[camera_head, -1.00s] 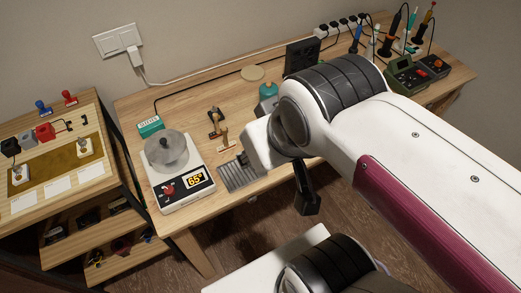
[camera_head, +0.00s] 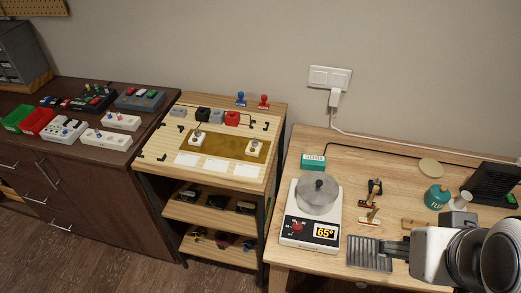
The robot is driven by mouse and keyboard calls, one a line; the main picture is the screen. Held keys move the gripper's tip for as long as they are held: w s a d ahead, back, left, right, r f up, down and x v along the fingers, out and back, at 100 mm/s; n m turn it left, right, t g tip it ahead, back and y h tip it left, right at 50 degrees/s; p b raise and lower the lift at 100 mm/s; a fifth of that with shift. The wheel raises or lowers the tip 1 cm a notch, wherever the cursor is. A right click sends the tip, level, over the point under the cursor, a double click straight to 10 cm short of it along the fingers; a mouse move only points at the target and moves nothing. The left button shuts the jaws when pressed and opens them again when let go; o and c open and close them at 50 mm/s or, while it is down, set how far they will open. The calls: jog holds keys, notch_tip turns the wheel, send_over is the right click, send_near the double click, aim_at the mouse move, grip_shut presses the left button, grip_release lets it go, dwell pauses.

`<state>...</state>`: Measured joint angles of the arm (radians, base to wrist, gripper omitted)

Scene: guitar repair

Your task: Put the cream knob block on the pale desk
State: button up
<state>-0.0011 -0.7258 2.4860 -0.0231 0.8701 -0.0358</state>
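Two small whitish blocks with knobs sit on the gold-brown mat of the light wooden shelf unit: the left block (camera_head: 197,139) and the right block (camera_head: 254,147). Larger off-white blocks with knobs stand on the dark cabinet: a front one (camera_head: 106,139), one behind it (camera_head: 121,121) and one to their left (camera_head: 64,129). I cannot tell which is the cream knob block. The pale wooden desk (camera_head: 300,262) is at the right.
The shelf unit (camera_head: 222,184) also bears a black block (camera_head: 202,114), a red block (camera_head: 232,118) and stamps. On the desk are a scale-like device (camera_head: 311,232) with a pot, a ribbed grey tray (camera_head: 368,256) and a teal can (camera_head: 437,196).

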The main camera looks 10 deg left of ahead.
jog(key=w+d+r+n+t+h, duration=0.1)
jog(key=w+r+n, duration=0.15)
jog(key=w, duration=0.35)
jog(key=w+d+r+n+t+h, duration=0.1)
jog(key=w+d+r+n, duration=0.1)
jog(key=w+n, duration=0.35)
jog(key=w+a+r+n+t+y, duration=0.15)
jog(key=w+a+n, duration=0.25)
jog(key=w+n, duration=0.65)
jog(key=w+a+n+t+y, duration=0.25)
jog(key=w+a+n, duration=0.2)
jog(key=w, duration=1.15)
jog(key=w+a+f+n+y, duration=0.3)
jog(key=w+a+f+n, duration=0.25)
jog(key=a+n, duration=0.2)
jog(key=n+g+y, duration=0.8)
jog(key=n+g, duration=0.1)
jog(key=n, duration=1.2)
send_near(254, 145)
jog(key=shift+w+a+f+m, duration=0.25)
jog(key=shift+w+a+f, duration=0.25)
jog(key=shift+a+f, duration=0.35)
jog(key=shift+a+r+y, duration=0.1)
jog(key=shift+y, duration=0.2)
